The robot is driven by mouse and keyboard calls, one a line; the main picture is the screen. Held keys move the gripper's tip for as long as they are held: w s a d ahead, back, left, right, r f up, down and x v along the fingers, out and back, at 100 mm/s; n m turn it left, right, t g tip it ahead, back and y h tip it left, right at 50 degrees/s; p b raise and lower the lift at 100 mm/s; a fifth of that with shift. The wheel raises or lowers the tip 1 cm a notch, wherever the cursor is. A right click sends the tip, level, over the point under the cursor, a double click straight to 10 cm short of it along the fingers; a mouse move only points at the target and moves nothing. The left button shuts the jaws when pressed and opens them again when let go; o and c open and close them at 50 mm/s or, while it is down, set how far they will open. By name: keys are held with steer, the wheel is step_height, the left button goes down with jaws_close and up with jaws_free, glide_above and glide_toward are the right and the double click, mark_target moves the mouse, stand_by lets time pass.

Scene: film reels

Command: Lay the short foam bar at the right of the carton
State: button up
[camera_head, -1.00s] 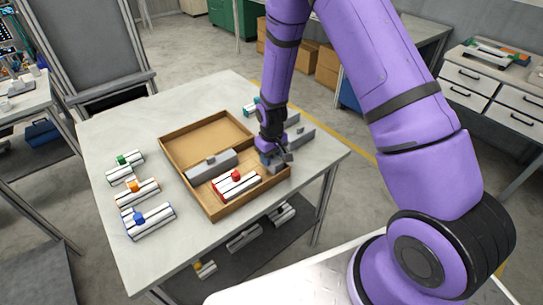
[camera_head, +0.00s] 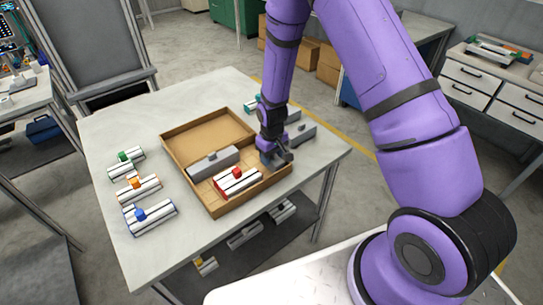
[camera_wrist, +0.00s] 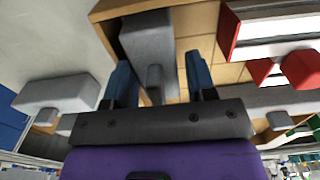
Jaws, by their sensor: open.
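The carton (camera_head: 212,136) is a shallow brown tray on the table; part of its rim also shows in the wrist view (camera_wrist: 107,9). The short foam bar (camera_wrist: 146,42) is grey with a small knob and lies at the carton's right end, along the wall. In the head view my gripper (camera_head: 277,157) largely hides it. In the wrist view my gripper (camera_wrist: 159,65) is open, its two blue fingers apart on either side of the knob. Whether the fingers touch it I cannot tell.
A longer grey foam bar (camera_head: 213,160) and a reel block with a red knob (camera_head: 238,181) lie in the carton. Blocks with green (camera_head: 126,164), orange (camera_head: 137,189) and blue (camera_head: 150,217) knobs stand at the left. More grey bars (camera_head: 303,134) lie right of the carton.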

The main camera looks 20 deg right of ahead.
steer(key=shift+w+d+r, duration=0.1)
steer(key=shift+d, duration=0.2)
steer(key=s+d+r+t, duration=0.1)
steer(key=s+r, duration=0.1)
steer(key=r, duration=1.1)
steer(key=s+d+r, duration=0.1)
steer(key=s+r, duration=0.1)
steer(key=r, duration=1)
steer(key=s+d+r+m+t, duration=0.3)
steer(key=s+r, duration=1.2)
steer(key=r, duration=0.2)
steer(key=s+d+r+t, duration=0.1)
steer(key=s+r, duration=0.2)
steer(key=s, duration=0.7)
steer(key=shift+s+d+m, duration=0.25)
steer(key=shift+m, duration=0.05)
